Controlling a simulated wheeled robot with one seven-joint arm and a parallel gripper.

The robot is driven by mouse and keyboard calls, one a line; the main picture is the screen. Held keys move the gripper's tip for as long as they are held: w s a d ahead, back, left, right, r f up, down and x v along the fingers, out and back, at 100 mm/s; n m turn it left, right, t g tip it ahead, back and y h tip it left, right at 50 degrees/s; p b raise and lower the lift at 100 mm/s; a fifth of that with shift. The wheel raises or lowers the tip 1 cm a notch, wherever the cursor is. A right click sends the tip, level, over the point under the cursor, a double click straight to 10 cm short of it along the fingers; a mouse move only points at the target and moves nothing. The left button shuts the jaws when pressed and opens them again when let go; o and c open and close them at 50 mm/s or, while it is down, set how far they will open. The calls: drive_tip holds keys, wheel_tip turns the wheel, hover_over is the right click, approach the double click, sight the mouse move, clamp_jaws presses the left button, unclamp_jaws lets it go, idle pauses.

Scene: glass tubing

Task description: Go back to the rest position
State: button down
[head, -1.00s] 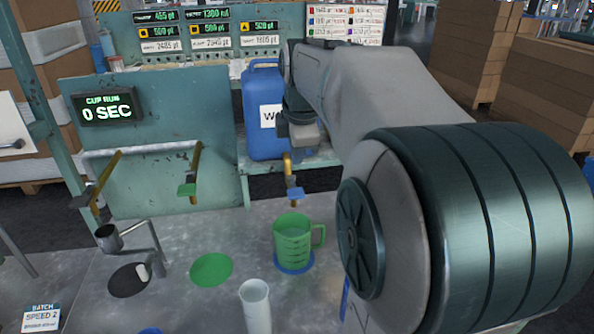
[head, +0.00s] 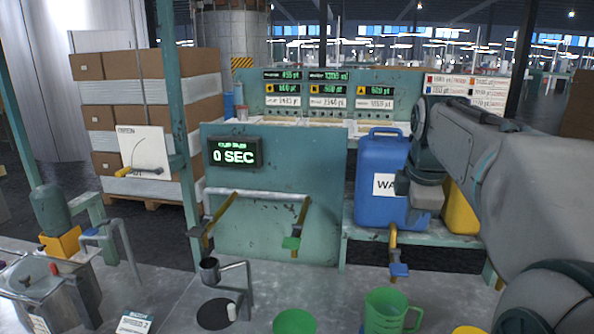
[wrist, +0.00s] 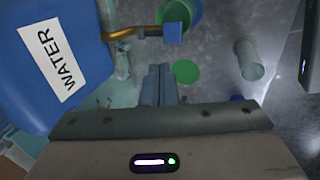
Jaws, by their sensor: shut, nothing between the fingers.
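My gripper (wrist: 159,84) shows in the wrist view with its two fingers together and nothing between them. In the head view my gripper (head: 424,220) hangs in front of the blue water container (head: 380,160), above the bench. The container's label also shows at the left of the wrist view, close beside my gripper. My grey arm comes in from the right of the head view.
A green measuring jug (head: 386,312) stands on the bench (head: 262,272) below the blue-handled tap (head: 399,269). A yellow container (head: 462,208) is behind my arm.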

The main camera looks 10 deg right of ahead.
drive_tip(key=s+a+f+m, duration=0.6)
drive_tip(key=s+f+m, duration=0.1)
drive_tip(key=s+f, duration=0.1)
drive_tip(key=s+a+f+m+y, duration=0.1)
drive_tip(key=s+a+f+m, duration=0.5)
drive_tip(key=s+f+m, duration=0.1)
wheel_tip(320, 180, down, 3)
drive_tip(key=shift+s+a+r+m+g, duration=0.15)
drive_tip(key=shift+s+m+g, duration=0.2)
drive_tip(key=shift+s, duration=0.55)
wheel_tip(320, 180, up, 19)
drive_tip(key=n+g+p, duration=0.2)
drive_tip(key=n+g, duration=0.1)
drive_tip(key=n, duration=1.2)
hover_over(399, 268)
drive_tip(key=shift+r, duration=0.1)
wheel_tip(399, 268, down, 14)
drive_tip(key=shift+f, duration=0.1)
